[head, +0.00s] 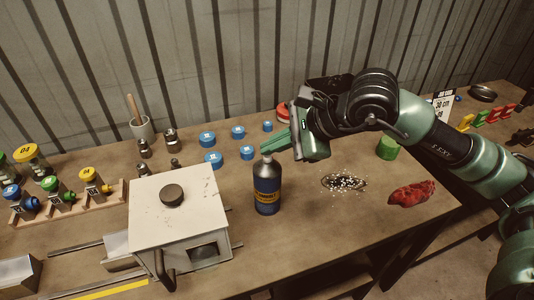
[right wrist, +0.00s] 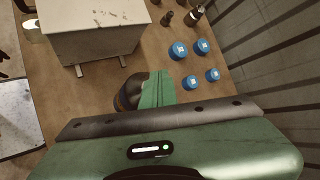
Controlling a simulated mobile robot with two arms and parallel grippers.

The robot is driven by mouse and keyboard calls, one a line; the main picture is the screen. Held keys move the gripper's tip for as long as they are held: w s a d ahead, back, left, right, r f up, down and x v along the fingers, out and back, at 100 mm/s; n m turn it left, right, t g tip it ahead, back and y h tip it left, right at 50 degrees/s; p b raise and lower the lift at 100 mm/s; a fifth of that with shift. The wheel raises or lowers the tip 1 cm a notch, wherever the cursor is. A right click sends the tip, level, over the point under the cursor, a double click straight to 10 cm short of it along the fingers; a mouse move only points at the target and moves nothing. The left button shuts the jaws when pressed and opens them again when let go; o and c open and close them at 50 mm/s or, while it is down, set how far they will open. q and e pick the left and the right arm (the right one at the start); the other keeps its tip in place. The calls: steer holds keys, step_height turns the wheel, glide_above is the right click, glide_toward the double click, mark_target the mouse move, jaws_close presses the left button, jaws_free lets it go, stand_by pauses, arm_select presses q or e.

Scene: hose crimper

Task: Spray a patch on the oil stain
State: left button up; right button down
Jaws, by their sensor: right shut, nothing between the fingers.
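A dark blue bottle (head: 267,190) with a yellow-orange label and grey top stands upright on the workbench. The dark oil stain (head: 337,188) lies to its right, with white specks scattered over it. My right gripper (head: 268,147) is shut and empty, its green fingertips at the bottle's top; I cannot tell whether they touch it. In the right wrist view the shut fingers (right wrist: 158,88) partly hide the bottle (right wrist: 128,95). My left gripper is not in view.
A white box-shaped machine (head: 180,213) stands left of the bottle. Several blue caps (head: 214,160) lie behind it. A crumpled red cloth (head: 411,194) lies right of the stain, near the front edge. A green cylinder (head: 388,148) stands behind the stain. Bare bench surrounds the stain.

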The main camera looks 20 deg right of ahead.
step_height(320, 180, up, 6)
steer(key=p, duration=0.2)
steer(key=shift+p, duration=0.35)
stand_by(2.4)
